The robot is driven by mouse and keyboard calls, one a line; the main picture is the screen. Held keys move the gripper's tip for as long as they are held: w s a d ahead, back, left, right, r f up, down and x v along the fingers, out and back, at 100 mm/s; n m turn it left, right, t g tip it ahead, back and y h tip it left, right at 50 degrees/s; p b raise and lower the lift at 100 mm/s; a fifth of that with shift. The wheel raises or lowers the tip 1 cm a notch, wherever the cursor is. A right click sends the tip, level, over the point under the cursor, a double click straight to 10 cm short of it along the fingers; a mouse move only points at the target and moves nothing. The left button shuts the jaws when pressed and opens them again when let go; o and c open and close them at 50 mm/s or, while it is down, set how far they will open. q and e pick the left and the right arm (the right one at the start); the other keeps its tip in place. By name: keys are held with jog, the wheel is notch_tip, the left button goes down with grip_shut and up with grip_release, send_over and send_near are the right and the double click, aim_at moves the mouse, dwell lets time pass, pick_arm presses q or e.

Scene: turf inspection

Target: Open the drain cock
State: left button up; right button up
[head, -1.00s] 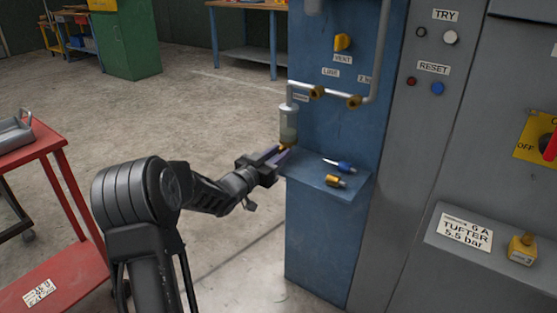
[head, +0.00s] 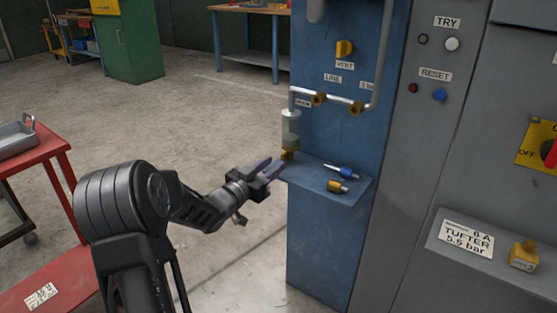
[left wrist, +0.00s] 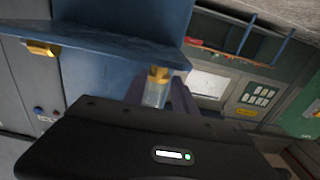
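The drain cock (head: 287,155) is a small brass piece at the bottom of a clear filter bowl (head: 291,133) on the blue column. In the left wrist view, which is turned over, the brass cock (left wrist: 158,73) shows above the bowl (left wrist: 155,95), between the two fingers. My left gripper (head: 274,168) is open and empty, just left of and below the cock in the head view. A small gap shows between fingertips and cock. I cannot tell the cock's setting. My right gripper is not in view.
A blue shelf (head: 309,177) juts out right of the cock, with a blue-handled fitting (head: 341,171) and a brass fitting (head: 338,186) on it. Brass valves (head: 357,107) sit on the pipe above. A red cart (head: 62,190) stands at left. The floor between is clear.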

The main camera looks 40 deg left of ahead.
pick_arm(q)
jog(key=s, duration=0.3)
jog(key=shift+s, duration=0.2)
dwell(0.4)
